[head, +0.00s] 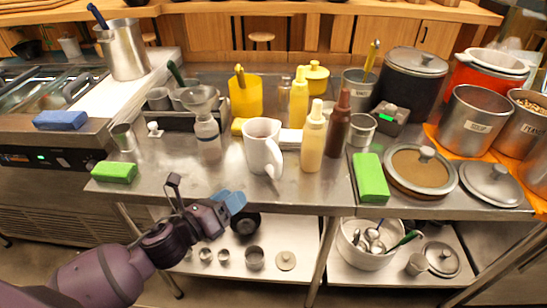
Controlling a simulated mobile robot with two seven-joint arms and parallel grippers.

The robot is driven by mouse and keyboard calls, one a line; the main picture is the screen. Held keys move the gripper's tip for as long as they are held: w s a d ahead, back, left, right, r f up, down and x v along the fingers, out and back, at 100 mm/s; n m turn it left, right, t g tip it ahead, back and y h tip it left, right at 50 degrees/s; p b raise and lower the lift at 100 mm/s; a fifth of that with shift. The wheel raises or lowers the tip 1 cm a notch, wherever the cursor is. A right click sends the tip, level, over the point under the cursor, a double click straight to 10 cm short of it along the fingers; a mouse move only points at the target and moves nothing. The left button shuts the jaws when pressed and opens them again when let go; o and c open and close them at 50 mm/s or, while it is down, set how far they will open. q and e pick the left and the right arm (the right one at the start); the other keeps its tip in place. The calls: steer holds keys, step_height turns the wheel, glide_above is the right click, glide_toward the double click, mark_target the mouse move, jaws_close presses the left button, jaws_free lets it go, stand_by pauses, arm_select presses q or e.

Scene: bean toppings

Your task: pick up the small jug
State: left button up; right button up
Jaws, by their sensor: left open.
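A white jug (262,147) with a handle on its right side stands upright on the steel counter (225,185), near the middle. I take it to be the small jug. My left gripper (205,193) is open and empty. In the picture it is in front of the counter's front edge, below and left of the white jug, and apart from it. My right gripper is not in view.
A clear squeeze bottle (208,138) stands left of the jug; a cream bottle (313,137) and a brown bottle (338,125) stand right. Green sponges (114,172) (370,177) lie near the front edge. A lower shelf (300,262) holds pots and lids.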

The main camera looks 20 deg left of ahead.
mark_target(274, 172)
arm_select(q)
steer(key=w+d+m+h, duration=0.1)
steer(key=m, duration=0.2)
steer(key=w+d+r+m+h+b, duration=0.1)
steer(key=w+m, duration=0.1)
steer(key=m, duration=0.1)
steer(key=w+d+m, duration=0.1)
steer(key=w+m, duration=0.1)
steer(key=m, duration=0.1)
steer(key=shift+w+d+r+g+h, duration=0.1)
steer(key=shift+d+r+g+h, duration=0.25)
steer(key=shift+r+g+h, duration=0.05)
steer(key=shift+x, duration=1.2)
steer(key=x, duration=0.3)
steer(key=shift+d+f+b, duration=0.1)
steer(key=shift+b, duration=0.25)
steer(key=shift+w+d, duration=0.35)
steer(key=shift+w, duration=0.2)
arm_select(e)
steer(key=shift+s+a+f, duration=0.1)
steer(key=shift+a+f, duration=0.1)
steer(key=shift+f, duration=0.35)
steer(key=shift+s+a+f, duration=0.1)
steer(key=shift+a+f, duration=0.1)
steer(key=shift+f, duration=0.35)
arm_select(q)
steer(key=c, duration=0.9)
jaws_close()
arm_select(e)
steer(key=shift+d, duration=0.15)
